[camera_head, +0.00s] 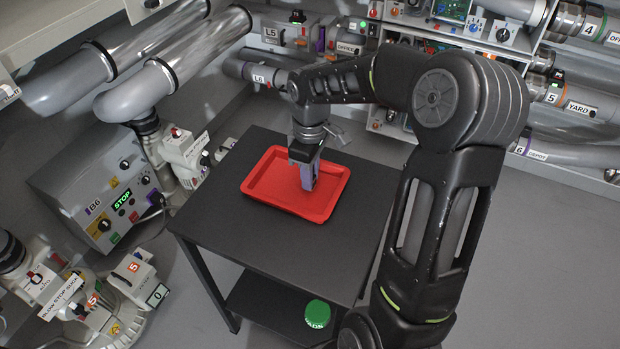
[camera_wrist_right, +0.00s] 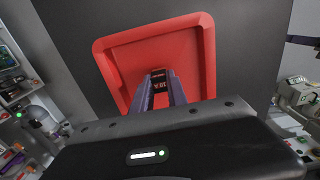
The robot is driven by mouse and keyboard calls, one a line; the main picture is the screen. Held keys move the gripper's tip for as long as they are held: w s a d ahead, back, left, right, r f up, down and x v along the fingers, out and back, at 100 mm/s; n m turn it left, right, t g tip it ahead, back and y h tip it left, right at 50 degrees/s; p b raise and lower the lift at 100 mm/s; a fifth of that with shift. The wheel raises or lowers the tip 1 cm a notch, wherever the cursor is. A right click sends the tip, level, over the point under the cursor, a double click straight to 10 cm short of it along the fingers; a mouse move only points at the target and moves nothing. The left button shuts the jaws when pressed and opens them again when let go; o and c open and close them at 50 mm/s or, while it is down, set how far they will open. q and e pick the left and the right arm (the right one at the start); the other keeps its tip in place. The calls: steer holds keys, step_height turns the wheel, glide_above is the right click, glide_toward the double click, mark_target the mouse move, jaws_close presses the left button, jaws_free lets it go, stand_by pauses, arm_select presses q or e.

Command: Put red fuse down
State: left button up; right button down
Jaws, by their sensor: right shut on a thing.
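My right gripper (camera_head: 308,183) reaches down over the red tray (camera_head: 268,202), its fingertips inside the tray's outline. In the right wrist view the fingers (camera_wrist_right: 161,90) are shut on the fuse (camera_wrist_right: 159,76), a small dark piece with orange-red marking. The fuse is mostly hidden by the fingers, and in the head view I cannot make it out. The red tray (camera_wrist_right: 198,60) lies beneath it and looks otherwise empty. I cannot tell whether the fuse touches the tray floor. My left gripper is not in view.
The tray lies on a dark two-level table (camera_head: 225,225). A green round item (camera_head: 317,313) is on its lower shelf. A grey control box (camera_head: 95,190) and machinery stand at left. Pipes and panels line the back. Bare tabletop surrounds the tray.

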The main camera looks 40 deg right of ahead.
steer(key=shift+f, duration=0.8)
steer(key=c, duration=1.3)
jaws_free()
steer(key=shift+f, duration=0.1)
step_height(320, 180, up, 12)
steer(key=shift+r, duration=0.15)
